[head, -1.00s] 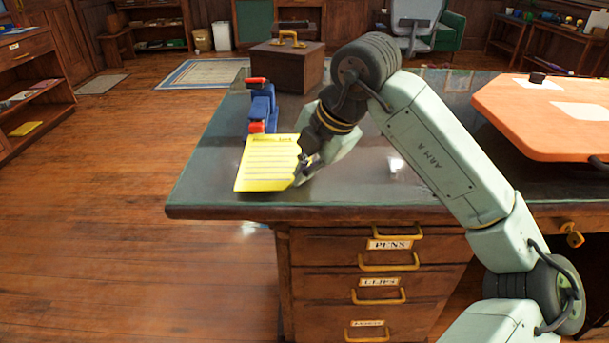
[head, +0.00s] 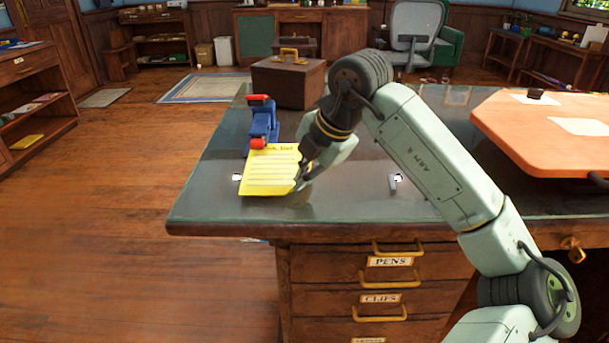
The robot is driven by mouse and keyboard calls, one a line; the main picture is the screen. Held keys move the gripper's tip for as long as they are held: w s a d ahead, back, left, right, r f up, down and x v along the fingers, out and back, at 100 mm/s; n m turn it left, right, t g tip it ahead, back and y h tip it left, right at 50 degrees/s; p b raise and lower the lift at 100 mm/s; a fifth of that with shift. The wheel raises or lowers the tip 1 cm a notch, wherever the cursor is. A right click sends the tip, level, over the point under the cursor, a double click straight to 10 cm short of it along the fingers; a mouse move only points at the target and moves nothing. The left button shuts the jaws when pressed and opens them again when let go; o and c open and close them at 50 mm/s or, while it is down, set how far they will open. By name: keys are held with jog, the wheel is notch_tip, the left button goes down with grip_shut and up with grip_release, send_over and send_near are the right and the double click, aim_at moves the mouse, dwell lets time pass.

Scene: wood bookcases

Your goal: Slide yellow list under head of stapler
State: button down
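The yellow list (head: 268,174) is a lined sheet near the left front of the dark desk top. Its far edge meets the near end of the stapler, and I cannot tell how far it lies under the head. The blue stapler (head: 263,125) with red ends stands just beyond the list, pointing towards me. My gripper (head: 302,180) is at the right edge of the list, seemingly touching it. Its fingertips are small and partly hidden by its own body, so its grip is unclear.
A brown box (head: 288,83) with a yellow handle stands behind the stapler. An orange board (head: 545,140) covers the right of the desk (head: 350,195). The desk's left edge is close to the list. The desk middle is mostly clear.

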jog(key=c, duration=2.4)
grip_release()
jog(key=shift+w, duration=0.1)
jog(key=c, duration=1.7)
grip_release()
jog(key=v, duration=1.2)
